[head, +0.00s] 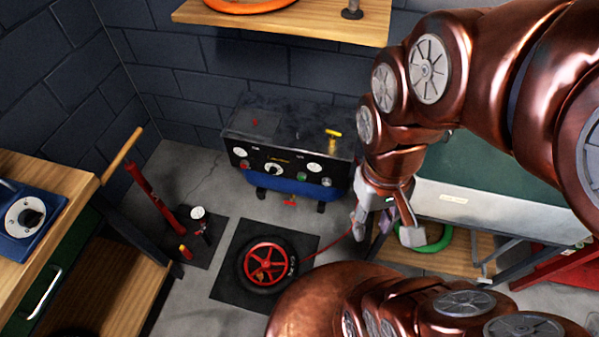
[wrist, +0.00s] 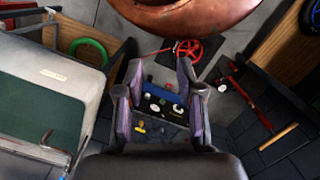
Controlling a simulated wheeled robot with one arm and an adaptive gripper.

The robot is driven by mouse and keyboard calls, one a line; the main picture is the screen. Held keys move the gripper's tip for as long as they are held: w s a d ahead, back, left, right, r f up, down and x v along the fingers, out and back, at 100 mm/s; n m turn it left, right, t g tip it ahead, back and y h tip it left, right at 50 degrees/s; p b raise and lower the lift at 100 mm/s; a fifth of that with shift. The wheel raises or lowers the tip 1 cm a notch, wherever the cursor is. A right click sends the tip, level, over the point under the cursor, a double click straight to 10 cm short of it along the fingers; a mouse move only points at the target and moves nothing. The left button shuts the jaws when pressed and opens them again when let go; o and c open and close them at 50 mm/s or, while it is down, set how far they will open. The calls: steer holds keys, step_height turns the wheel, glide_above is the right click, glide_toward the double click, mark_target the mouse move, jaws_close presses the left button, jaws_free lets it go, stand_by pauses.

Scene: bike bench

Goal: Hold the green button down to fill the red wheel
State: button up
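The red wheel (head: 265,264), a red spoked rim in a black tyre, lies flat on a dark mat (head: 231,285). It also shows at the top of the wrist view (wrist: 187,49). A black and blue compressor (head: 290,128) stands by the back wall, with gauges and small controls on its front. A small green button (head: 301,178) seems to sit low on that front, left of a lower round control. My gripper (head: 386,222) is open and empty, in the air right of the compressor. In the wrist view the compressor shows between the spread fingers (wrist: 161,80).
A red hose (head: 322,245) runs right from the wheel. A green ring (head: 430,240) lies under the bench on the right. A red floor pump (head: 150,195) stands left of the mat, near the wooden workbench (head: 45,190). Grey floor is clear before the compressor.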

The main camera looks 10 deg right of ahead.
jaws_close()
stand_by(0.4)
stand_by(1.2)
